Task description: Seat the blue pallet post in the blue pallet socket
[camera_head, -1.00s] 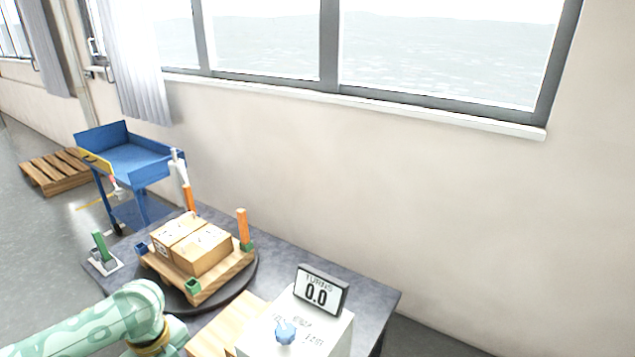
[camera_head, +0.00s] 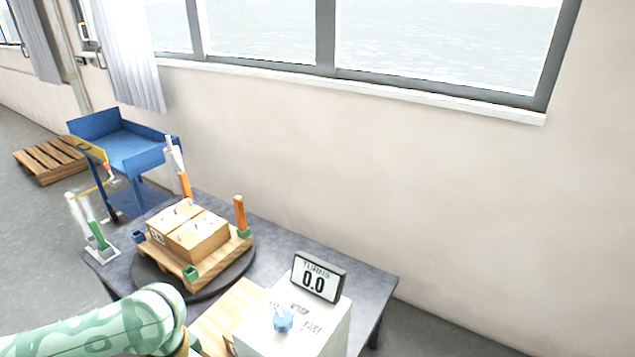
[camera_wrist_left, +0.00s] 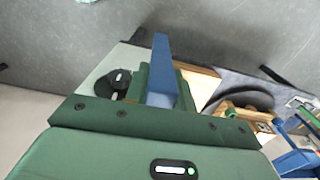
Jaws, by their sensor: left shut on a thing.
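The blue post (camera_wrist_left: 161,62) is held in my left gripper (camera_wrist_left: 160,82), whose green fingers are shut on its lower part in the left wrist view. My left forearm comes in at the bottom left of the head view, where the gripper and post are out of sight. The blue socket (camera_head: 139,237) is at the left corner of the wooden pallet (camera_head: 212,270), which stands on a dark turntable (camera_head: 247,272) and carries cardboard boxes (camera_head: 196,238). No post shows in that socket. The post is apart from the pallet. My right gripper is not in view.
Green sockets (camera_head: 190,273) and an orange post (camera_head: 240,214) are on other pallet corners. A green post (camera_head: 96,233) stands in a white holder at the table's left end. A white box with a blue knob (camera_head: 283,320) and counter display (camera_head: 318,277) stands at the front. A blue trolley (camera_head: 130,150) is behind.

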